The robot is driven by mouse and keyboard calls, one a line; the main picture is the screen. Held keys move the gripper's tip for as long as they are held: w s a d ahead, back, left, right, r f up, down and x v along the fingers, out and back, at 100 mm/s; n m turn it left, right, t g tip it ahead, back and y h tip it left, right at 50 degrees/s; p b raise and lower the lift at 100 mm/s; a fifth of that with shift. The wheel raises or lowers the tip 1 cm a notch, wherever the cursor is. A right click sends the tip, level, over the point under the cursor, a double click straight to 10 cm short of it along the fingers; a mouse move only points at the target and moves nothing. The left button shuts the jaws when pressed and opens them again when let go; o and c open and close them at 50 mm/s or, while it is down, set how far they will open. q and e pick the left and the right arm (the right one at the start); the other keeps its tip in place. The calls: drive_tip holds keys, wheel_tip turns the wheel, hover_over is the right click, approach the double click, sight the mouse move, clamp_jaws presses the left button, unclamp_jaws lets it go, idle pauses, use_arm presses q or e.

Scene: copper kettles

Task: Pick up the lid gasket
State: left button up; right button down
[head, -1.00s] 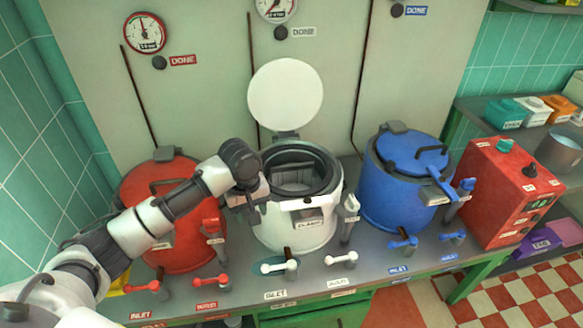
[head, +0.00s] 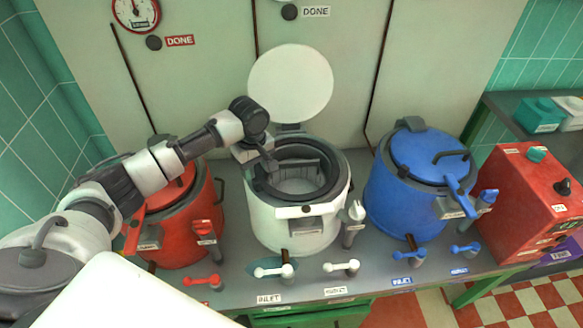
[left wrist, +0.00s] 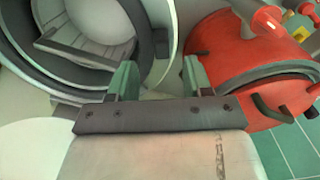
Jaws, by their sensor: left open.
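The white kettle (head: 300,222) stands open in the middle of the bench, its round white lid (head: 291,84) raised behind it. A dark ring (head: 335,176), which looks like the lid gasket, lies around the kettle's mouth; it also shows in the left wrist view (left wrist: 37,78). My left gripper (head: 269,166) is open and empty at the left side of the mouth. In the left wrist view its two fingers (left wrist: 160,78) straddle the white rim area beside the ring. I cannot tell whether they touch it. My right gripper is not in view.
A red kettle (head: 184,225) stands close on the left, partly behind my left arm. A blue kettle (head: 405,200) and a red control box (head: 528,205) stand on the right. Several valve handles line the bench front (head: 225,295). A teal piece (head: 262,264) lies under a white handle.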

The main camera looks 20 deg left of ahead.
sight(256, 180)
use_arm(q)
drive_tip(key=shift+f, duration=0.45)
wheel_tip(256, 180, down, 4)
drive_tip(key=shift+s+r+p, duration=0.15)
drive_tip(key=shift+r+p, duration=0.05)
drive_tip(key=shift+p, duration=0.35)
drive_tip(key=shift+f, duration=0.5)
drive_tip(key=shift+c, duration=1.1)
clamp_jaws()
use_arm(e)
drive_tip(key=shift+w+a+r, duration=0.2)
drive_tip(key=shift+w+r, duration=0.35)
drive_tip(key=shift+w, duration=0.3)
